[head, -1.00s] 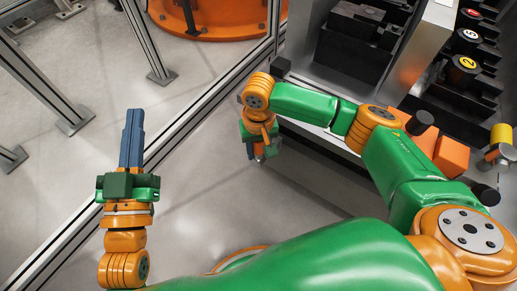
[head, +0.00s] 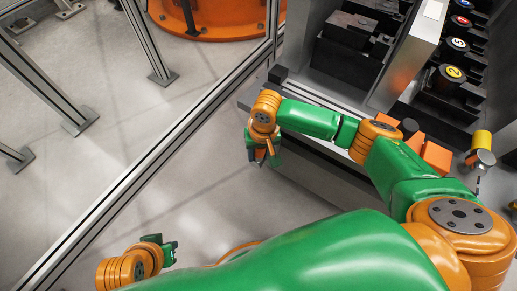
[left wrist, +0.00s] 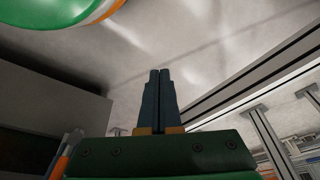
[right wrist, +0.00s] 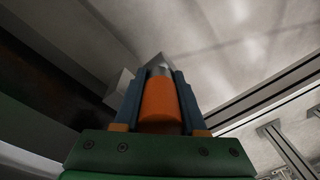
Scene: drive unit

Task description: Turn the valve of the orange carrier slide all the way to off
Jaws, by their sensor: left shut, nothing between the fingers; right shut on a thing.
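My right gripper (head: 262,158) is shut on an orange cylindrical piece (right wrist: 160,100) with a grey metal end, seen between its fingers in the right wrist view. In the head view this gripper hangs beside the front edge of the grey machine bench, and its fingers are small and partly hidden. I cannot tell whether the orange piece is the valve's handle. My left gripper (head: 171,252) is low at the left in the head view. Its fingers (left wrist: 158,98) are shut and empty in the left wrist view. I cannot clearly make out the orange carrier slide.
Orange blocks (head: 436,156) sit by my right arm. A yellow cylinder (head: 481,140) on a metal fitting is at the right. Black units with numbered round caps (head: 453,72) stand behind. A metal frame rail (head: 150,150) crosses the left; pale floor lies between.

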